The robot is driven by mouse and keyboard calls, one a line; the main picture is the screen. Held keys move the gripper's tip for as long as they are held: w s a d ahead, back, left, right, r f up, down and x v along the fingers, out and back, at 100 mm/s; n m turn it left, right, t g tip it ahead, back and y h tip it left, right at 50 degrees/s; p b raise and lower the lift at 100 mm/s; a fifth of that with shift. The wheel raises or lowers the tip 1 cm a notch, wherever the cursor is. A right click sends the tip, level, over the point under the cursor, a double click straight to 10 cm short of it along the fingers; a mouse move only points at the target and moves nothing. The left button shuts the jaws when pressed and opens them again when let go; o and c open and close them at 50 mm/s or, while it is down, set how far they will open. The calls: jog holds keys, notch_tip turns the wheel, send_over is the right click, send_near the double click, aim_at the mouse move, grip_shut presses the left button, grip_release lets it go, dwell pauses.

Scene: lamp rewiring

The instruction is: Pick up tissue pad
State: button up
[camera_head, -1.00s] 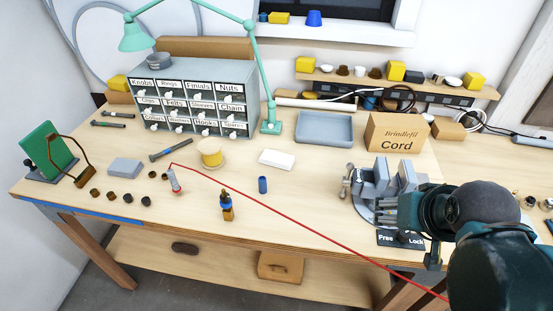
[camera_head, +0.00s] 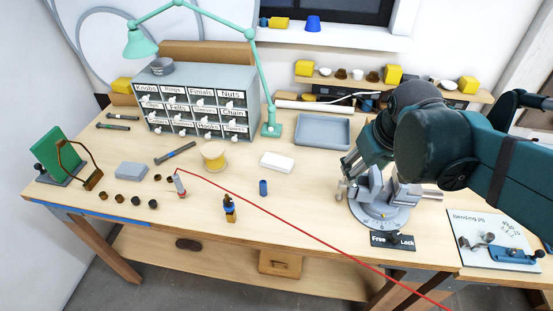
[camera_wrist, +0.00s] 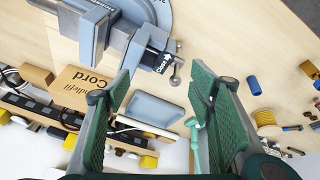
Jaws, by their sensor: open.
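The tissue pad (camera_head: 277,161), which I take to be the small white block, lies flat on the table between the yellow-rimmed spool and the grey tray. I cannot make it out in the wrist view, where the right finger may cover it. My gripper (camera_head: 352,163) is above the table near the vise, to the right of the pad and apart from it. In the wrist view, its green-padded fingers (camera_wrist: 160,80) are spread wide with nothing held between them.
The grey vise (camera_head: 378,207) stands close below my gripper. The grey tray (camera_head: 323,131) lies behind the pad, and the green lamp (camera_head: 271,129) rises at its back left. A blue cylinder (camera_head: 263,188) and a red wire (camera_head: 300,231) are in front. The cord box (camera_wrist: 80,88) shows in the wrist view.

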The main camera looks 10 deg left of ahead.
jog(key=w+a+r+n+g+p, duration=0.1)
jog(key=w+a+n+p, duration=0.2)
jog(key=w+a, duration=0.3)
jog(key=n+g+h+p, duration=0.2)
jog(key=n+g+p, duration=0.2)
jog(key=n+p, duration=0.45)
send_over(276, 160)
jog(key=p, duration=0.2)
jog(key=shift+m, duration=0.65)
jog(key=f, duration=0.8)
jog(key=shift+w+a+f, duration=0.15)
jog(key=shift+a+f, duration=0.05)
jog(key=shift+f, duration=0.1)
jog(key=shift+a+f, duration=0.45)
jog(key=shift+d+f, duration=0.2)
jog(key=shift+f, duration=1.1)
jog(key=shift+f, duration=0.15)
jog(key=shift+d+f+p, duration=0.15)
jog(key=shift+d+f, duration=0.1)
jog(key=shift+f, duration=0.95)
jog(key=shift+d+f+p, duration=0.15)
jog(key=shift+d+f, duration=0.05)
jog(key=shift+f, duration=1)
